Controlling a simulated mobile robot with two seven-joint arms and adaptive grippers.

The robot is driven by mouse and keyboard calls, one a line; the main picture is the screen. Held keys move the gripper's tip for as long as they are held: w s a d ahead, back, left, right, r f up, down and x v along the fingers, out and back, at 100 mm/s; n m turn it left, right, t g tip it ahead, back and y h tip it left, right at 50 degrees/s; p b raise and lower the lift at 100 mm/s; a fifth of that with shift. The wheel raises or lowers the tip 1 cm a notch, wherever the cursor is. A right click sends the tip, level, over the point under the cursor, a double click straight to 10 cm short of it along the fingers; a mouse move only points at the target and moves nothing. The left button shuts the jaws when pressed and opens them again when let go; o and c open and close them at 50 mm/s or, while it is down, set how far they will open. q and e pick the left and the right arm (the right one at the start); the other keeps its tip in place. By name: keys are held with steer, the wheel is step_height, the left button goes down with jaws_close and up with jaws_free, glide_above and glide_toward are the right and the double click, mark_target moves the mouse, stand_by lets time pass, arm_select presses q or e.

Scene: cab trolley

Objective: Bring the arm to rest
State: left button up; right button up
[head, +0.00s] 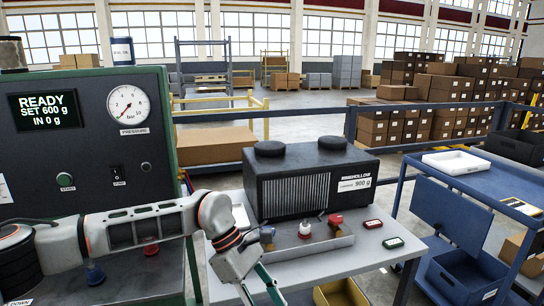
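My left arm (140,228) comes in from the left, stretched across the front of the dark green machine panel. Its gripper (262,290) points down at the bottom centre, in front of the near left part of the grey table (345,262). The two fingers stand apart with a gap between them, and nothing shows in the gap. The fingertips reach the bottom edge of the picture, so their ends are hard to see. My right gripper is not in view.
A black Brinkhollow unit (310,185) stands on the table, with small red-topped and blue-topped parts (305,228) on a tray before it. The panel (85,135) reads READY, SET 600 g, IN 0 g. A blue trolley (470,215) stands right. A yellow bin (340,293) sits below.

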arm_select(q)
steer(key=s+d+r+n+h, duration=0.3)
steer(key=s+d+n+h, duration=0.25)
steer(key=d, duration=0.25)
steer(key=s+d+r+n+h, duration=0.35)
steer(key=s+d+h, duration=0.2)
steer(key=d, duration=0.25)
steer(key=w+a+f+n+t+p, duration=0.15)
steer(key=w+a+n+t, duration=0.25)
steer(key=n+t, duration=0.6)
steer(key=w+a+f+n+t, duration=0.2)
steer(key=w+a+n+t, duration=0.3)
steer(key=n, duration=0.9)
steer(key=s+a+f+n+t+y, duration=0.1)
steer(key=a+f+n+t+y, duration=0.3)
steer(key=a+f+n+y, duration=0.5)
steer(key=s+a+f+n+g+y+p, duration=0.1)
steer(key=s+a+f+n+g+y, duration=0.4)
steer(key=s+a+f+n, duration=0.7)
steer(key=s+a+f, duration=0.4)
steer(key=a+f, duration=0.1)
steer(key=f, duration=0.2)
steer(key=shift+a+f+n+y, duration=0.3)
steer(key=shift+a+f+n, duration=0.05)
steer(key=shift+n, duration=0.05)
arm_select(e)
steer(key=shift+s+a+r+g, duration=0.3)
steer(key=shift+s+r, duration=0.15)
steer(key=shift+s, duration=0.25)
